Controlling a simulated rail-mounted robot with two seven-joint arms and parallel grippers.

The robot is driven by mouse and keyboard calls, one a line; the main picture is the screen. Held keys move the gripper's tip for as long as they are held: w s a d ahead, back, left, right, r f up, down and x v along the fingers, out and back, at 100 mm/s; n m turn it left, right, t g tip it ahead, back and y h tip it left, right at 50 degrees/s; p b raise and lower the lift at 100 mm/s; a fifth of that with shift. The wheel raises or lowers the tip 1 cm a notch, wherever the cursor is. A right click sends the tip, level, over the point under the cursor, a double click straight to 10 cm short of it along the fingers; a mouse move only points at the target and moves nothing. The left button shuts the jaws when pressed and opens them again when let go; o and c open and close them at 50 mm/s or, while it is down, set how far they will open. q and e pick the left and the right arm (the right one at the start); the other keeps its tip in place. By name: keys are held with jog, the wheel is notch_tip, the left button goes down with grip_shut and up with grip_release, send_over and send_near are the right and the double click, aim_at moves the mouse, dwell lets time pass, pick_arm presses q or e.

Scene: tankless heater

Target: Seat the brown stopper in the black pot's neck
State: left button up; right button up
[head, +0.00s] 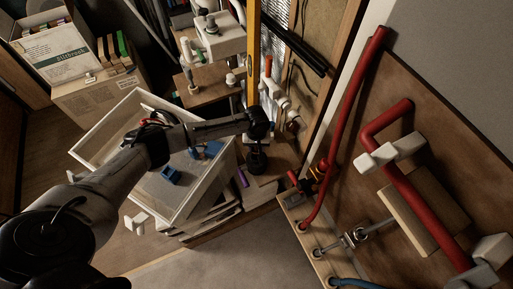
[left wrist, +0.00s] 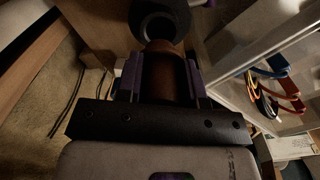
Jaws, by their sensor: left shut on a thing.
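The brown stopper (left wrist: 165,72) is between the two fingers of my left gripper (left wrist: 162,78) in the left wrist view, and the jaws are shut on it. The black pot (left wrist: 178,12) is just beyond the stopper, its round dark opening facing the camera. The stopper's far end overlaps the rim of the opening in this view; I cannot tell whether it is inside the neck or only in front of it. In the head view my left gripper (head: 259,138) is right above the black pot (head: 257,163), and the stopper is too hidden to make out. My right gripper is not in view.
The pot stands on a wooden surface (head: 285,163) beside a white open crate (head: 222,180) holding blue items. A yellow upright bar (head: 253,50) rises close behind the gripper. Red pipes (head: 345,110) are on the panel at right. A purple object (head: 242,177) lies near the pot.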

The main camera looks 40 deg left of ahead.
aim_at(257, 153)
pick_arm(q)
jog(key=shift+f, duration=0.15)
dwell(0.3)
jog(key=shift+f, duration=1.55)
jog(key=shift+f+b, duration=0.2)
jog(key=shift+b, duration=0.1)
jog(key=shift+f, duration=0.45)
jog(key=shift+f, duration=0.4)
dwell(0.6)
jog(key=shift+f+b, duration=0.3)
dwell(0.3)
